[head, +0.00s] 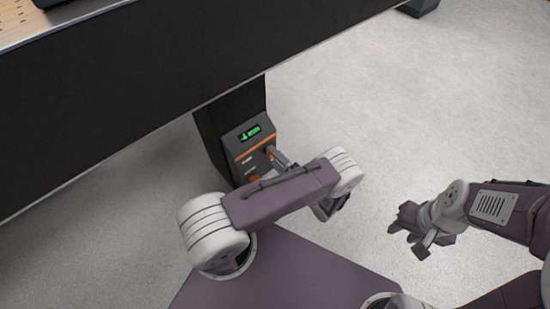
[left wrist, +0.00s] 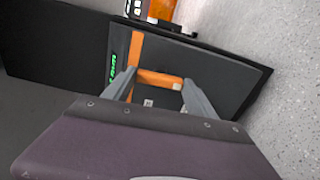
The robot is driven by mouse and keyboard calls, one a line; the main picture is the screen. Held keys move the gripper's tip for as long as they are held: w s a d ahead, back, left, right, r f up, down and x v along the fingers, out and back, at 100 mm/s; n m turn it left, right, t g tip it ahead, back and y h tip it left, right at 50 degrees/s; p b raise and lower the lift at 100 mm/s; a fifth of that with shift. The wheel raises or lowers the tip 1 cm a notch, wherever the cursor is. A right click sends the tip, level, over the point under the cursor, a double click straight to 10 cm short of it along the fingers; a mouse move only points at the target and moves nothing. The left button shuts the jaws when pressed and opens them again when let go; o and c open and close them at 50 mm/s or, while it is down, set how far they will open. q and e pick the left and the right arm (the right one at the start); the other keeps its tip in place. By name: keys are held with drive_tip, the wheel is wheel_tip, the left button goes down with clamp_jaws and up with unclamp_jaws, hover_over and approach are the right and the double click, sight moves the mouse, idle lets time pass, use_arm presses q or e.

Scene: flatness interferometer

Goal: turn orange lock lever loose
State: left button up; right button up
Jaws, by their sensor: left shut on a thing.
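A dark control box (head: 248,148) with a green display (head: 250,134) and an orange stripe sits low on the black table leg. In the left wrist view the orange lock lever (left wrist: 160,79) stands out across the box's dark face, beside the orange stripe. My left gripper (left wrist: 157,86) is shut on this lever, with one finger at each end of it. In the head view my left gripper (head: 272,153) is at the box's right side, and my forearm and the fingers hide much of the lever. My right gripper (head: 412,231) is open and empty, away over the floor.
The dark table side (head: 150,85) runs across above the box. An orange and black part (left wrist: 163,12) shows at the top of the left wrist view; what it is I cannot tell. The grey floor (head: 400,110) to the right is clear.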

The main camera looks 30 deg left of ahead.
idle(0.4)
use_arm(q)
drive_tip(key=o, duration=1.4)
drive_tip(key=shift+c, duration=0.2)
drive_tip(key=p+v, duration=0.2)
drive_tip(key=v, duration=0.7)
drive_tip(key=shift+p, duration=0.3)
drive_tip(key=shift+d, duration=0.1)
